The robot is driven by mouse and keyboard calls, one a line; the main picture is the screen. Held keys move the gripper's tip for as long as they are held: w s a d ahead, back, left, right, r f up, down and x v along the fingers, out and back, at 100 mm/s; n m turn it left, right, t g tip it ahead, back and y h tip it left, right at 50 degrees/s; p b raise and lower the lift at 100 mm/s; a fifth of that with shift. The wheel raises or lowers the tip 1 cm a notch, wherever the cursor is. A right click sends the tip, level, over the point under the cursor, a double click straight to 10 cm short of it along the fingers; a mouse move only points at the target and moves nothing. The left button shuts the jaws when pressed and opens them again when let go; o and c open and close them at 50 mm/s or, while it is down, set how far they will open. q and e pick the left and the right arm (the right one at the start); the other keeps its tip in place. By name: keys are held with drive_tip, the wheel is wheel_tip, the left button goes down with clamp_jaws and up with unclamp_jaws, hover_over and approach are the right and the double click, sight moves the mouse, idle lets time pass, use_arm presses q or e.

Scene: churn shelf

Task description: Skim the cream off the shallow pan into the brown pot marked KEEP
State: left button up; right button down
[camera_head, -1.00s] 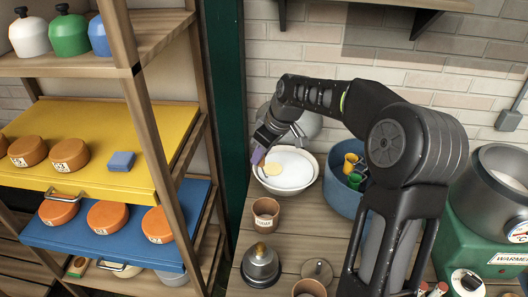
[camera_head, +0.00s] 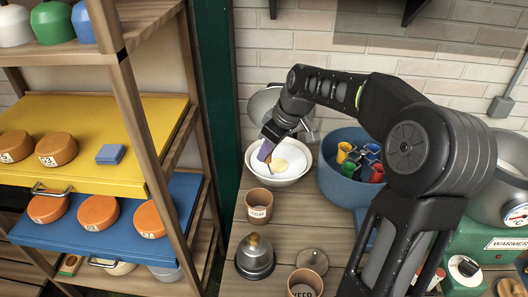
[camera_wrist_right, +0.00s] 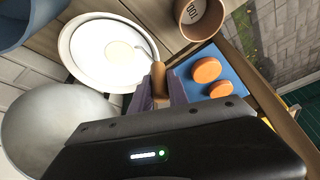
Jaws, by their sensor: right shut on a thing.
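The shallow white pan (camera_head: 280,183) stands at the back left of the bench with white liquid in it. My right gripper (camera_head: 267,150) is over its left part, shut on a skimmer's wooden handle, seen in the right wrist view (camera_wrist_right: 158,78). A pale yellow round patch (camera_head: 281,166) shows below the fingertips, over the liquid; I cannot tell whether it is the skimmer's head or cream. The brown pot marked KEEP (camera_head: 305,284) stands at the front edge of the picture, partly cut off. My left gripper is not in view.
Another brown pot (camera_head: 258,210), with a different label, stands between the pan and a metal bell-shaped thing (camera_head: 255,257). A blue tub (camera_head: 338,185) with coloured cups is right of the pan. A green warmer (camera_head: 490,240) is at right, cheese shelves at left.

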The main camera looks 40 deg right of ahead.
wheel_tip(320, 180, up, 9)
drive_tip(key=w+d+p, duration=0.1)
drive_tip(key=w+p, duration=0.1)
drive_tip(key=p, duration=0.4)
drive_tip(key=shift+d+p, duration=0.35)
drive_tip(key=shift+p, duration=0.05)
idle(0.7)
